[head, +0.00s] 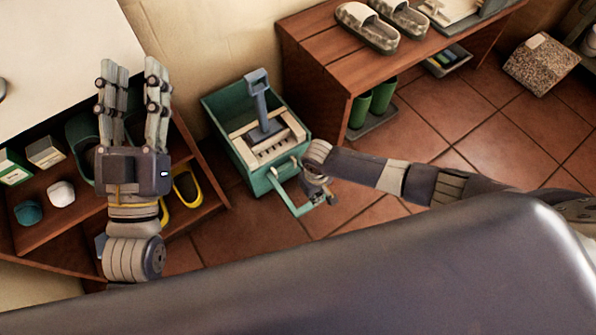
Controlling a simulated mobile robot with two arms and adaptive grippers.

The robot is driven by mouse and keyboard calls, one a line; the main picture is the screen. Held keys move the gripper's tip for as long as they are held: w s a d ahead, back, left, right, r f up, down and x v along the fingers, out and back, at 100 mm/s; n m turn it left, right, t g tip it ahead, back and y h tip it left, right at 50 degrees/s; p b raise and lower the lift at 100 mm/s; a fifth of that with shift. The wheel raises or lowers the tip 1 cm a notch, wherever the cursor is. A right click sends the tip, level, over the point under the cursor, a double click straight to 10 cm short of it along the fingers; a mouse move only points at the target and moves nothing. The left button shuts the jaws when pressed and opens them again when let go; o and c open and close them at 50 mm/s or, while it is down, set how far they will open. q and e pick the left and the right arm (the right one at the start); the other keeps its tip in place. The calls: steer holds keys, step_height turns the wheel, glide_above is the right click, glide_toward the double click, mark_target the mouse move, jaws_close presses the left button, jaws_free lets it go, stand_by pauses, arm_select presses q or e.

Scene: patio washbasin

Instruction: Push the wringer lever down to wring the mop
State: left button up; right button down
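A green mop bucket (243,171) stands on the tiled floor in the middle of the head view. A cream wringer (273,150) sits in its top, and the blue-grey wringer lever (262,104) stands up from it, topped by a looped grip. A pale green bar (287,194) juts from the bucket's near side. My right gripper (325,198) is at the bar's right side; whether it grips the bar cannot be told. My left gripper (131,65) is open and empty, fingers toward the top of the picture, left of the bucket. No mop is visible.
A wooden bench (320,50) with patterned sandals (366,27) stands right of the bucket, with green boots (372,97) beneath. A low shelf (196,215) with yellow-edged shoes and small boxes is at the left.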

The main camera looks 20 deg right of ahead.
arm_select(q)
step_height(320, 180, down, 10)
steer(key=w+g+y+p, duration=0.2)
steer(key=g, duration=0.3)
steer(key=shift+a+g, duration=0.3)
steer(key=shift+a, duration=0.15)
stand_by(0.7)
